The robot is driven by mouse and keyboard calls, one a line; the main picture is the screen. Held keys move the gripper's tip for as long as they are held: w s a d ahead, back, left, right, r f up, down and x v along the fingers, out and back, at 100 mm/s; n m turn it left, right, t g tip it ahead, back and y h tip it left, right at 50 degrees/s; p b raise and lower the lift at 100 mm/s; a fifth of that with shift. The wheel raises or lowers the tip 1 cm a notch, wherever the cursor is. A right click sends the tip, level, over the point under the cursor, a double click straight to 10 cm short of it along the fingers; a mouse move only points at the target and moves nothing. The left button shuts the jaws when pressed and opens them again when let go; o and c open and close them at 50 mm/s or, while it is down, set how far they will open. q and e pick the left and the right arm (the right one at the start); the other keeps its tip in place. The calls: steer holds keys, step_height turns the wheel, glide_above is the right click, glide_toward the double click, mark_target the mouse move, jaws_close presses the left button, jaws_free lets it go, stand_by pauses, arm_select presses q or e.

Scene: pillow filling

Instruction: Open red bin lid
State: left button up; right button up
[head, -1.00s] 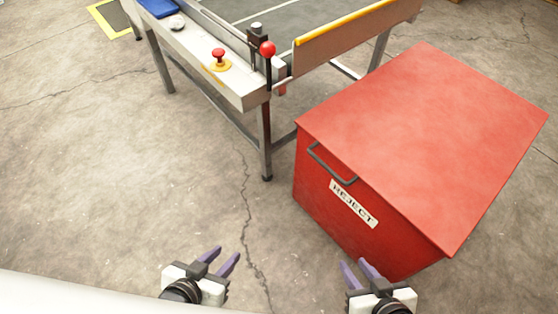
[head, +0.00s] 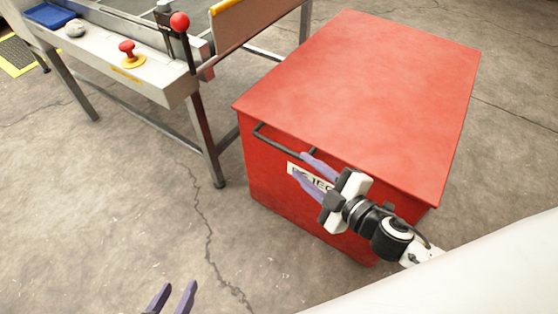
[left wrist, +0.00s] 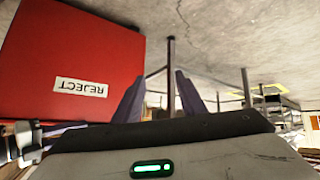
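The red bin (head: 270,165) stands at center right with its red lid (head: 365,95) lying flat and closed. A dark handle (head: 283,141) runs along the upper front, above the white REJECT label. My right gripper (head: 300,165) is in front of the bin, fingers apart, beside the handle's right end and over the label. I cannot tell whether it touches the handle. My left gripper (head: 173,298) is low in the head view, fingers apart and empty, away from the bin. In the left wrist view, the red bin (left wrist: 60,40) appears upside down at the left.
A conveyor table (head: 150,85) stands to the left of the bin, with a red button (head: 127,47) and a red-knobbed lever (head: 180,22). Its leg is close to the bin's left side. Cracked concrete floor (head: 110,210) is clear at the lower left.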

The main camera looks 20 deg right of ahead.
mark_target(284, 150)
steer(key=shift+n+y, duration=0.3)
steer(key=shift+n, duration=0.3)
steer(key=x, duration=1.1)
steer(key=shift+w+d+r+b, duration=0.15)
steer(key=shift+r+b, duration=0.1)
steer(key=shift+b, duration=0.15)
jaws_close()
